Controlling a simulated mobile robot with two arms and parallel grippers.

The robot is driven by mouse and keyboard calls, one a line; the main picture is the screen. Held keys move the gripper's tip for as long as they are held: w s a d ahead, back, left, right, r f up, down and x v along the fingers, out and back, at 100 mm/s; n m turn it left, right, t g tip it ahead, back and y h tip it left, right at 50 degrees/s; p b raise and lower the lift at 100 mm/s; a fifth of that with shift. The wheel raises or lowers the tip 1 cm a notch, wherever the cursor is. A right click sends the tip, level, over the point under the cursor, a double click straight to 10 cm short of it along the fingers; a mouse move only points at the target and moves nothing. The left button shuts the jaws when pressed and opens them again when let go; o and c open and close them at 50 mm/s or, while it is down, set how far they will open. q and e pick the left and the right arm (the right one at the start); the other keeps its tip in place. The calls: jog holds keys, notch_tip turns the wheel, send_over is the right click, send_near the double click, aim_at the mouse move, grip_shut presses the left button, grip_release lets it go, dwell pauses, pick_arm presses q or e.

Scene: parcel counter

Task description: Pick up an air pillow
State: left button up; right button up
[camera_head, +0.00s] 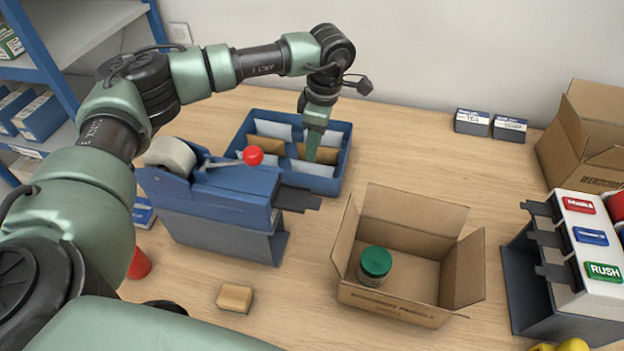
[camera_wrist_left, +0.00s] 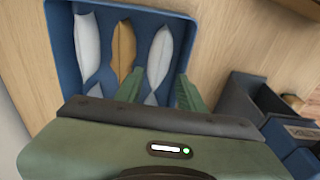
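A blue tray (camera_head: 346,160) stands at the back middle of the counter and holds several pillows. Some are pale, such as this air pillow (camera_head: 312,169), and others are brown, like this brown pillow (camera_head: 268,145). My left gripper (camera_head: 313,156) points down over the right part of the tray. In the left wrist view, the left gripper (camera_wrist_left: 160,88) has its two fingers apart, with nothing clearly held. A pale air pillow (camera_wrist_left: 160,55) lies just beyond the gap between the fingers. A brown pillow (camera_wrist_left: 124,50) and another pale one (camera_wrist_left: 87,40) lie beside it. My right gripper is not seen.
A blue tape dispenser (camera_head: 225,190) with a red knob stands in front of the tray. An open cardboard box (camera_head: 390,305) holds a green-lidded jar (camera_head: 375,265). A stamp rack (camera_head: 590,255) is at right, and a sponge (camera_head: 235,297) lies at front.

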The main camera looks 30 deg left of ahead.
aim_at(312, 165)
pick_arm(q)
jog(key=f+p, duration=0.1)
jog(key=f, duration=0.1)
jog(key=f+p, duration=0.1)
jog(key=f, duration=0.1)
jog(key=f+p, duration=0.1)
jog(key=f, duration=0.2)
jog(key=shift+a, duration=0.3)
jog(key=shift+f+p, duration=0.3)
jog(key=shift+f, duration=0.15)
jog(key=shift+c, duration=0.3)
grip_shut()
